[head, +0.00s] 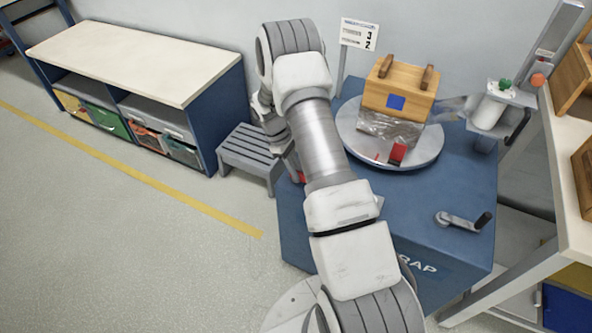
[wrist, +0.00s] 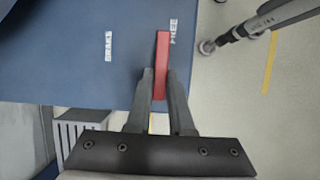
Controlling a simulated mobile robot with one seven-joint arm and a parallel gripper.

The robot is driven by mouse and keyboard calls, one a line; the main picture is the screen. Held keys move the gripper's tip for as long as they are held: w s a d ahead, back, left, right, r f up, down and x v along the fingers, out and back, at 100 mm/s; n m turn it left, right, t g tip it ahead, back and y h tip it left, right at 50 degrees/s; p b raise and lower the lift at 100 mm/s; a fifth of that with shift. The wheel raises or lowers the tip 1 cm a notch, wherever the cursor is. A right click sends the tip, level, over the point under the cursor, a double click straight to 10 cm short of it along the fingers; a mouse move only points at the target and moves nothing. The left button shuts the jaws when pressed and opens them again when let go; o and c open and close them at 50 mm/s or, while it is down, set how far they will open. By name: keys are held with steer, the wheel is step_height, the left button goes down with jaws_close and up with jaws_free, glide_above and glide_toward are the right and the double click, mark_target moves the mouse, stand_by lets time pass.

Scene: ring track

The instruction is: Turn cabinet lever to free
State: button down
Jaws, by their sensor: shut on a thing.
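The red lever (wrist: 162,50) is on the blue cabinet (wrist: 60,40) in the wrist view. It lies next to the white FREE label (wrist: 173,32), close against its left side, and well to the right of the BRAKE label (wrist: 108,46). My gripper (wrist: 160,78) is shut on the lever, one dark finger on each side. In the head view, a small red piece (head: 300,177) shows beside my arm at the blue cabinet (head: 455,195); my arm hides most of that side.
A turntable (head: 349,120) on the cabinet carries a wooden box (head: 400,85) with film around its lower part. A crank handle (head: 462,221) is at the cabinet's front right. A grey step stool (head: 250,150) stands close on the left. Open floor (head: 100,230) lies further left.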

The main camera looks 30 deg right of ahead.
stand_by(0.3)
steer(key=c, duration=0.8)
jaws_free()
steer(key=shift+r, duration=0.1)
steer(key=p+v, duration=0.2)
steer(key=v, duration=1.5)
steer(key=shift+a+p, duration=0.15)
steer(key=shift+p, duration=0.15)
steer(key=shift+r, duration=0.1)
